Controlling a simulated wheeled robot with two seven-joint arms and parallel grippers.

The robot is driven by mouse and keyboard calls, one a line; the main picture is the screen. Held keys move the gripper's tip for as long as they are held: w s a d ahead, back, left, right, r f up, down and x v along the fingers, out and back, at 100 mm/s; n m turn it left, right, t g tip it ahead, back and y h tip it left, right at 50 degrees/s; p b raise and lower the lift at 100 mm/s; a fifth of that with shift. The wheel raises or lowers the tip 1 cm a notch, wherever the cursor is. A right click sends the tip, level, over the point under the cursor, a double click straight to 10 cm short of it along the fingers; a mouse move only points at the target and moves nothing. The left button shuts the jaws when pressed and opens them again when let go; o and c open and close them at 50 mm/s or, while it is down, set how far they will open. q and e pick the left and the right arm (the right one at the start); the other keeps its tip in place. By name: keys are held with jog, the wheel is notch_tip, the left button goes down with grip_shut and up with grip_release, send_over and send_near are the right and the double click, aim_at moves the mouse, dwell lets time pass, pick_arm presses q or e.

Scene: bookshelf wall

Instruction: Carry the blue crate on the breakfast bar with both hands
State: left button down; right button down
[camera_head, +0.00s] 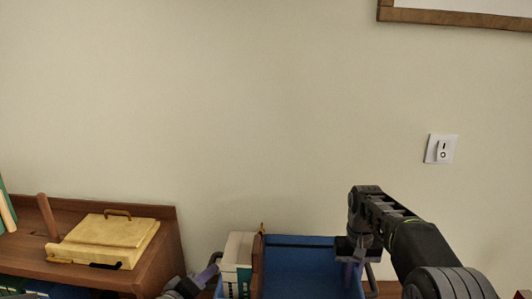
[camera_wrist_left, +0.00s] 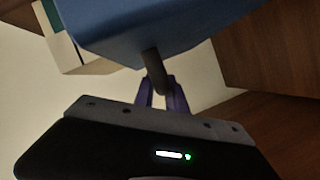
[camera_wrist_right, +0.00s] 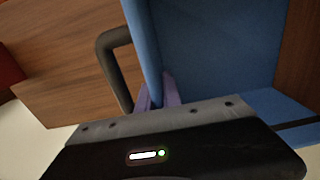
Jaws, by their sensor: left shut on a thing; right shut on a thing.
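The blue crate (camera_head: 300,270) is at the bottom middle of the head view, its lower part cut off. My left gripper (camera_head: 211,270) is at its left; in the left wrist view its purple fingers (camera_wrist_left: 162,95) are shut on a dark crate handle (camera_wrist_left: 155,72), below the crate's blue side (camera_wrist_left: 140,30). My right gripper (camera_head: 350,268) is at the crate's right side. In the right wrist view its fingers (camera_wrist_right: 157,93) are shut on the blue wall (camera_wrist_right: 145,45), with the dark handle (camera_wrist_right: 110,62) beside them. I cannot tell what is under the crate.
A brown wooden shelf unit (camera_head: 160,255) at the left bears a yellow case (camera_head: 110,240). The wall behind has a light switch (camera_head: 441,149) and a framed board (camera_head: 460,15).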

aim_at(362, 289)
pick_arm(q)
jog(key=shift+w+r, duration=0.2)
jog(key=shift+r, duration=0.15)
pick_arm(e)
jog(key=shift+w+r, duration=0.1)
jog(key=shift+r, duration=0.2)
pick_arm(q)
jog(key=shift+s+r, duration=0.1)
pick_arm(e)
jog(key=shift+r, duration=0.1)
